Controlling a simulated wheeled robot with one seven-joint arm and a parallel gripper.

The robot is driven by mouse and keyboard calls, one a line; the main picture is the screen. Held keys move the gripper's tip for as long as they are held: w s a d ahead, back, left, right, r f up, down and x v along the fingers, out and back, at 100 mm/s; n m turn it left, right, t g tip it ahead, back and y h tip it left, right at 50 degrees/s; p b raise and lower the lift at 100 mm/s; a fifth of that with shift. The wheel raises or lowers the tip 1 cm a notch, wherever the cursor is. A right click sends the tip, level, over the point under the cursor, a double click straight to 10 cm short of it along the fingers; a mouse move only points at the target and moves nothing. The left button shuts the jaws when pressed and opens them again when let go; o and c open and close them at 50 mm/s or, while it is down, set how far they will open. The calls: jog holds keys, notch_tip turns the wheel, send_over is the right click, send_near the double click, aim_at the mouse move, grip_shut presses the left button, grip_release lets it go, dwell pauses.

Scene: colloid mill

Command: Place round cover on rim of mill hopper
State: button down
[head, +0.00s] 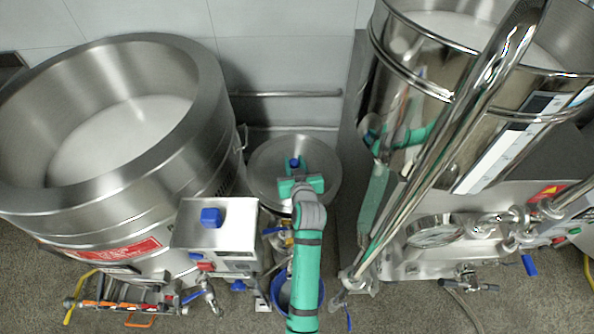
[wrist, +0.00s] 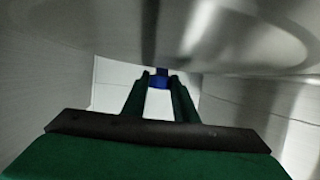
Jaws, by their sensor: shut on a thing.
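The round cover (head: 265,165) is a flat grey metal disc with a small blue knob (head: 295,163), between the two big vessels in the head view. My gripper (head: 298,176) is over the cover's middle, shut on the blue knob. In the wrist view the knob (wrist: 160,78) shows between the tips of both fingers, and curved grey metal fills the top. The mill hopper's rim is hidden under the cover. I cannot tell whether the cover touches the rim or is held above it.
A large open steel vat (head: 110,190) stands at left, with a steel control box (head: 215,235) in front. A tall polished tank (head: 420,90) with a slanting pipe (head: 450,130) stands close at right. A blue bucket (head: 281,292) is below my arm. The gap between vessels is narrow.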

jog(key=shift+d+f, duration=0.1)
jog(key=shift+f, duration=1.85)
jog(key=c, duration=1.4)
grip_release()
jog(key=shift+c, duration=0.2)
jog(key=v, duration=1.1)
jog(key=shift+s, duration=0.3)
jog(key=s+f+m+h, duration=0.1)
jog(key=s+f, duration=0.1)
jog(key=s, duration=0.8)
jog(key=s+f+m+h, duration=0.1)
jog(key=s+f, duration=0.2)
jog(key=s, duration=0.6)
jog(key=s+r, duration=0.4)
jog(key=s, duration=0.5)
jog(key=s+a+r+t, duration=0.1)
jog(key=s+r, duration=0.3)
jog(key=s, duration=0.5)
jog(key=shift+s+t, duration=0.15)
jog(key=shift+t, duration=0.15)
